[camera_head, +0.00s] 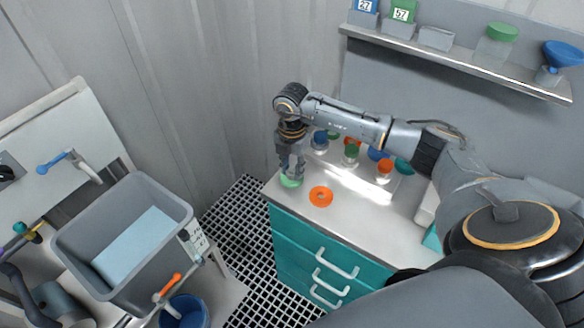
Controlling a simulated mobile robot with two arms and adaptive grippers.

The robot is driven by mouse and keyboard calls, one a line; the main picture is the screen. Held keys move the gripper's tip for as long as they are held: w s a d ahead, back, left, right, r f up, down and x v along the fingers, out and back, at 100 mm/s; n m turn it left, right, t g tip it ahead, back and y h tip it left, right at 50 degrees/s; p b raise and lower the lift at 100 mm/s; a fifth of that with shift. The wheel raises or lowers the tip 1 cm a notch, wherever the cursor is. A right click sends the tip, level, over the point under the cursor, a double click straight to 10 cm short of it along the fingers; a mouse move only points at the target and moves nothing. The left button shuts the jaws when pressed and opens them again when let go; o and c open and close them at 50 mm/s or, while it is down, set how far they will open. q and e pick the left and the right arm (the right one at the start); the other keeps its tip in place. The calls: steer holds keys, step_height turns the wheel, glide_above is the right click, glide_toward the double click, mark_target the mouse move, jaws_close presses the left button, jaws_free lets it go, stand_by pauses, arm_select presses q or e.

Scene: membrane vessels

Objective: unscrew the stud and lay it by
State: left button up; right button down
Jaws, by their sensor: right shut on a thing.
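My right gripper (291,172) points down over the left end of the white worktop (292,207). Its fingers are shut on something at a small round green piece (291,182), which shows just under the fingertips. The fingers hide most of what is between them, and I cannot make out a stud. An orange ring (321,196) lies flat on the worktop to the right of the gripper, apart from it. My left gripper is not in view.
Several capped vessels stand behind the gripper, including a green-capped one (351,151) and an orange-capped one (384,167). Teal drawers (312,262) are below. A shelf (462,62) holds labelled boxes above. A grey basin (80,223) stands left, across a grid floor.

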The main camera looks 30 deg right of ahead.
mark_target(291, 169)
steer(key=shift+r+p, duration=2.55)
steer(key=shift+r, duration=1)
steer(key=shift+a, duration=0.1)
